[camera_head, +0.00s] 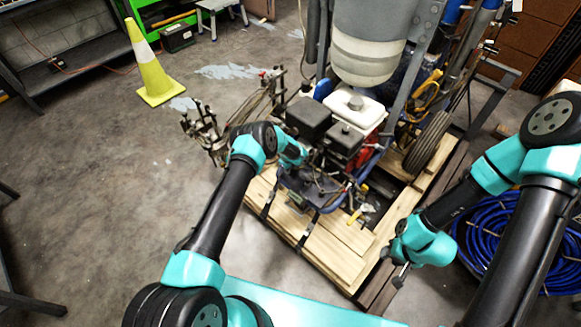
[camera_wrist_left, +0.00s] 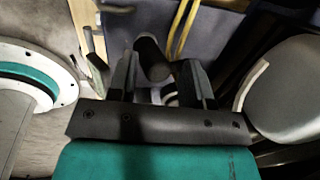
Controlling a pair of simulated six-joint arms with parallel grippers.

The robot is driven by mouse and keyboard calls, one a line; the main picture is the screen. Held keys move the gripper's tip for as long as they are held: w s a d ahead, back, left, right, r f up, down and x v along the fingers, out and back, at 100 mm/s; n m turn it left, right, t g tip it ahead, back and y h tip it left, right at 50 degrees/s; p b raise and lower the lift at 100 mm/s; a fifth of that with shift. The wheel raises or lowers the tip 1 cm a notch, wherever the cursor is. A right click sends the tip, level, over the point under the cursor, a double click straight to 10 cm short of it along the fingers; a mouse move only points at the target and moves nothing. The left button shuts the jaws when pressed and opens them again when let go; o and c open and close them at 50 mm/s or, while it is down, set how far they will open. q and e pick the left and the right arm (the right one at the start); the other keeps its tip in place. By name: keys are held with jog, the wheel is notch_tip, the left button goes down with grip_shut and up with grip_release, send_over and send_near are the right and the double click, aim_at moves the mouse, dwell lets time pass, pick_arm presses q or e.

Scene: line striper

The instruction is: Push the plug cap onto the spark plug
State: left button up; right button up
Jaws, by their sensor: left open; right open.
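My left arm reaches over to the engine (camera_head: 345,140) of the line striper in the head view, and its gripper tips are hard to make out there. In the left wrist view my left gripper (camera_wrist_left: 158,78) is open, with one finger on each side of a dark, rounded cylinder (camera_wrist_left: 152,58) that looks like the plug cap. A small pale part (camera_wrist_left: 168,96) shows below it between the fingers; I cannot tell if it is the spark plug. I cannot tell whether the fingers touch the cylinder. My right gripper (camera_head: 399,276) is open and empty, beside the pallet's right edge.
The striper stands on a wooden pallet (camera_head: 330,245). A wheel (camera_head: 427,143) and yellow hoses (camera_wrist_left: 182,28) are near the engine. A coiled blue hose (camera_head: 500,235) lies at the right. A traffic cone (camera_head: 150,70) stands far left, with open floor before it.

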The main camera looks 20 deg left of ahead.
pick_arm(q)
jog(key=shift+s+f, duration=1.05)
jog(key=shift+f, duration=0.15)
jog(key=c, duration=0.6)
jog(key=shift+g, duration=0.3)
jog(key=shift+c, duration=0.2)
jog(key=shift+r, duration=0.45)
grip_shut()
jog(key=shift+a+r, duration=0.1)
jog(key=shift+r, duration=0.05)
jog(key=shift+s+a+r, duration=0.1)
jog(key=shift+s+r, duration=0.1)
jog(key=shift+r, duration=0.95)
jog(key=shift+w+r, duration=0.25)
jog(key=shift+r, duration=0.85)
